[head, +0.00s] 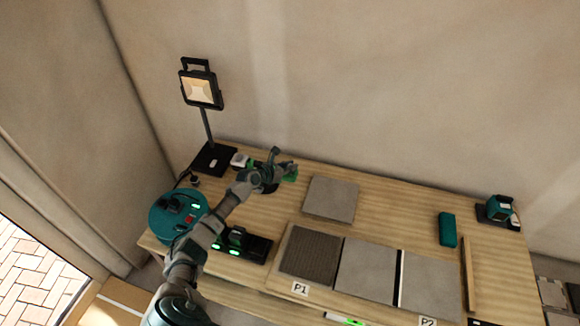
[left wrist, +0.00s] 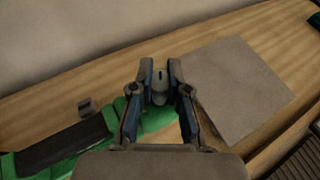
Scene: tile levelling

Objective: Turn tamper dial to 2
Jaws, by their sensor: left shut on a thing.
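The tamper (head: 290,174) is a green and black tool lying at the back left of the table, mostly covered by my left gripper (head: 276,160) in the head view. In the left wrist view its green body (left wrist: 160,119) and black grip (left wrist: 62,148) show below and left of the fingers. A small grey dial (left wrist: 158,88) with a dark mark near its top stands between the fingertips. My left gripper (left wrist: 160,78) is shut on this dial. No dial numbers are readable. My right gripper is not in view.
A loose grey tile (head: 331,199) lies right of the tamper. A work lamp (head: 201,90) stands behind left. A teal round machine (head: 178,217) and a black charger (head: 243,246) are near my left arm. A teal box (head: 447,229) lies right. Bare table lies between tile and box.

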